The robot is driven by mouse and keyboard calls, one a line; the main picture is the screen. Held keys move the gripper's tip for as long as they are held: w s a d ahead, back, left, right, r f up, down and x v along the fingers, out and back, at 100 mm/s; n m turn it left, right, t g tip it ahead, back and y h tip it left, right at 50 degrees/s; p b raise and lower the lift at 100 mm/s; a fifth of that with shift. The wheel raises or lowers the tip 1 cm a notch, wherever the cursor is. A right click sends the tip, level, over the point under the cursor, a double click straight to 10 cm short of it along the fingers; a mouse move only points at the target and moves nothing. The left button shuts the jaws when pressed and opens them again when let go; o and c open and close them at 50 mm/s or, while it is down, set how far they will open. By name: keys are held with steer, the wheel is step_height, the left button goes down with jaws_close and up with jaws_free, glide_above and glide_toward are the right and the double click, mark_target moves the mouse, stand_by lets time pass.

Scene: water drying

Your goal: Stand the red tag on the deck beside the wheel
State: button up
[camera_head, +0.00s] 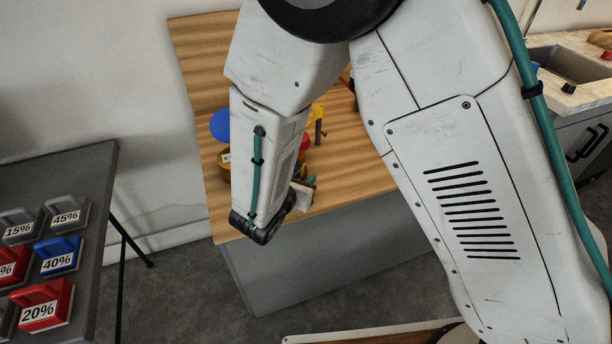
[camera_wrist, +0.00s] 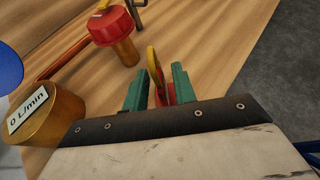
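My gripper (camera_wrist: 159,87) is low over the wooden deck (camera_wrist: 210,50), its two green fingers apart. Between them, in the wrist view, is a thin upright yellow, ring-like piece (camera_wrist: 156,72), seen nearly edge-on. A red piece (camera_wrist: 168,94) shows right beside it, close to the fingers. I cannot tell whether this red piece is the tag, or whether the fingers press on it. A blue disc (camera_wrist: 8,66) stands at the left edge and also shows in the head view (camera_head: 220,125). In the head view my arm hides most of the gripper.
A brass gauge (camera_wrist: 45,112) reading "0 L/min" and a red-capped brass fitting (camera_wrist: 112,28) stand near the gripper. A dark side table (camera_head: 95,185) at left holds several labelled blocks, including a red 20% block (camera_head: 44,302). The deck's right side in the wrist view is clear.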

steer(key=v, duration=1)
steer(key=s+d+r+m+g+h, duration=0.15)
steer(key=d+r+m+g, duration=0.25)
steer(key=d+r+m, duration=0.5)
steer(key=s+d+r+m+g+h, duration=0.15)
steer(key=d+r+m+g, duration=0.35)
steer(key=d, duration=0.8)
steer(key=s+d+r+m+y, duration=0.2)
steer(key=s+r+m+y, duration=0.1)
steer(key=s+m, duration=0.4)
steer(key=s+d+r+m+g+y, duration=0.1)
steer(key=s+d+r+m+y, duration=0.1)
steer(key=s+m+y, duration=0.4)
steer(key=shift+s+d+r+m, duration=0.4)
steer(key=shift+s+d+m, duration=0.35)
steer(key=shift+s+m, duration=0.65)
steer(key=shift+w, duration=0.25)
